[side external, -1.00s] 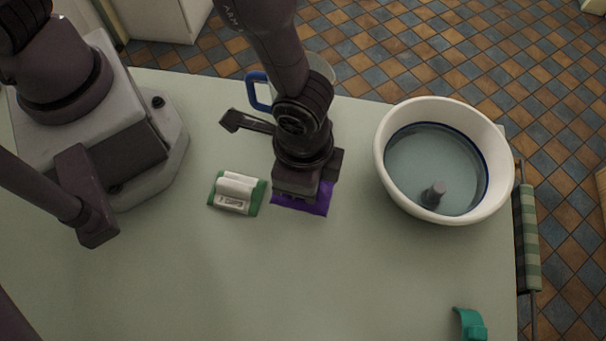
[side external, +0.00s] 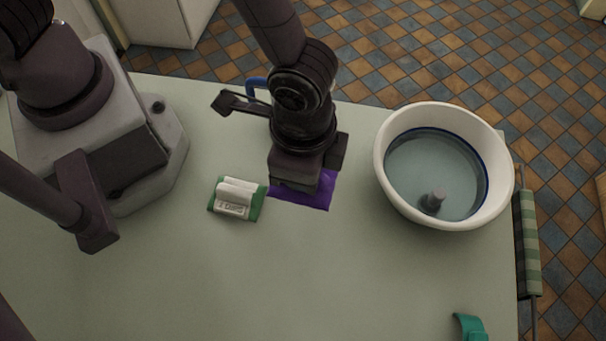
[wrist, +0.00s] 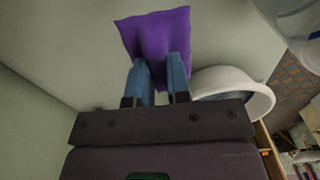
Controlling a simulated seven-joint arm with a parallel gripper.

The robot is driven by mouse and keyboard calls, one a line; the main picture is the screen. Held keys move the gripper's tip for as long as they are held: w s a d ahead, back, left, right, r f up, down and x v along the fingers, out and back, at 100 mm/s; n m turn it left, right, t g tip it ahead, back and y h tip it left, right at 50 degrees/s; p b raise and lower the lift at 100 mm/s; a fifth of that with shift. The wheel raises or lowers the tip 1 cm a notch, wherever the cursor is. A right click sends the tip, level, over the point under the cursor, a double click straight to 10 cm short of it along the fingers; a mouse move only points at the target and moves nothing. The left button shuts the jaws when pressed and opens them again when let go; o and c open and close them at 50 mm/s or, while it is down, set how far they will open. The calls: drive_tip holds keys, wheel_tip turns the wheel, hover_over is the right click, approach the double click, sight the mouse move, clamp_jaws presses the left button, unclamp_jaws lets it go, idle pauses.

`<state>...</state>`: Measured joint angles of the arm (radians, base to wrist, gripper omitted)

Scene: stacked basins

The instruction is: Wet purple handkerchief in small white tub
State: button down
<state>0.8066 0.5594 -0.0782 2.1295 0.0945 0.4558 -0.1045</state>
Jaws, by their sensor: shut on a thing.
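The purple handkerchief (side external: 308,197) is near the middle of the table in the side view, partly hidden beneath my gripper (side external: 298,188). In the wrist view the handkerchief (wrist: 158,35) spreads out past the blue fingers of my gripper (wrist: 160,75), which are shut on its near edge. The round white tub (side external: 387,190) stands to the right of the gripper, holding water with a dark blue line around its inside. The tub (wrist: 262,100) also shows at the right of the wrist view. Its water is apart from the handkerchief.
A green and white packet (side external: 237,198) lies left of the handkerchief. A blue handle (side external: 256,83) shows behind my arm. A teal object (side external: 469,326) lies at the front right. A striped towel (side external: 526,240) hangs at the right edge. The front middle is clear.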

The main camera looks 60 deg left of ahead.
drive_tip(key=r, duration=0.9)
drive_tip(key=shift+w+d+r, duration=0.25)
drive_tip(key=shift+w+r, duration=0.05)
drive_tip(key=shift+w, duration=0.1)
drive_tip(key=w+d+n, duration=0.3)
drive_tip(key=w+n, duration=0.2)
drive_tip(key=w, duration=0.4)
drive_tip(key=w+d+n, duration=0.3)
drive_tip(key=w+n, duration=0.1)
drive_tip(key=w, duration=0.5)
drive_tip(key=shift+s+f, duration=0.15)
drive_tip(key=shift+f, duration=7.9)
drive_tip(key=shift+f, duration=0.2)
drive_tip(key=shift+w+d, duration=0.1)
drive_tip(key=shift+w, duration=0.65)
